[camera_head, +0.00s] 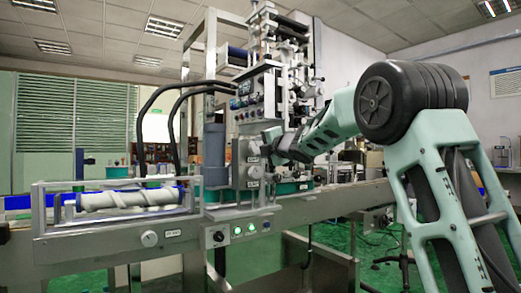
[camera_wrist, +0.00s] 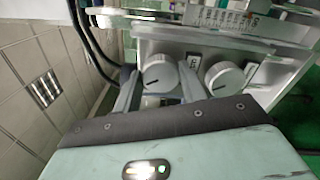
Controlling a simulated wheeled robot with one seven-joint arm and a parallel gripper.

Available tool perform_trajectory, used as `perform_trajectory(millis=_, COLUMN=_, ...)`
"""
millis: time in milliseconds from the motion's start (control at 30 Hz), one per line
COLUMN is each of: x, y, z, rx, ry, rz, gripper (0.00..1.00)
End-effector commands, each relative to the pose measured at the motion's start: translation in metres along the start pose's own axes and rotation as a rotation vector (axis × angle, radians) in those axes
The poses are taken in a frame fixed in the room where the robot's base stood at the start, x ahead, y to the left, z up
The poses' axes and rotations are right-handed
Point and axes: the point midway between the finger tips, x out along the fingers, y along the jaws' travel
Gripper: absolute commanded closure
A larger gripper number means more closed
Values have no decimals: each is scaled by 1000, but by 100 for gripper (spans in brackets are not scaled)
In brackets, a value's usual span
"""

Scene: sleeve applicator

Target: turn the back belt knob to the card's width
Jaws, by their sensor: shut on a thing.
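Two round white knobs sit side by side on a grey panel in the wrist view. The left knob (camera_wrist: 160,73) stands between the two fingers of my gripper (camera_wrist: 160,88), which is shut on it. Its dark pointer line slants to the lower left. The right knob (camera_wrist: 224,78) is free, just outside the right finger, with a similar slanted line. Small labels beside the knobs are too small to read, so I cannot tell which is named the back belt knob. In the head view my gripper (camera_head: 270,152) reaches the machine's panel from the right.
A printed scale strip (camera_wrist: 228,20) lies above the knobs in the wrist view. A white screw roller (camera_head: 128,199) and dark hoses stand at the left.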

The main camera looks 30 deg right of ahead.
Motion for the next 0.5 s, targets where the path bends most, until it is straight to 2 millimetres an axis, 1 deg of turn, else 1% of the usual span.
perform_trajectory(millis=267, x=0, y=-2, z=1, rx=0, ry=-2, rz=-4, gripper=82)
perform_trajectory(millis=300, x=0, y=-2, z=1, rx=0, ry=-2, rz=-4, gripper=53)
perform_trajectory(millis=367, x=0, y=-2, z=1, rx=0, ry=-2, rz=-3, gripper=37)
perform_trajectory(millis=500, x=0, y=-1, z=0, rx=1, ry=-1, rz=-2, gripper=37)
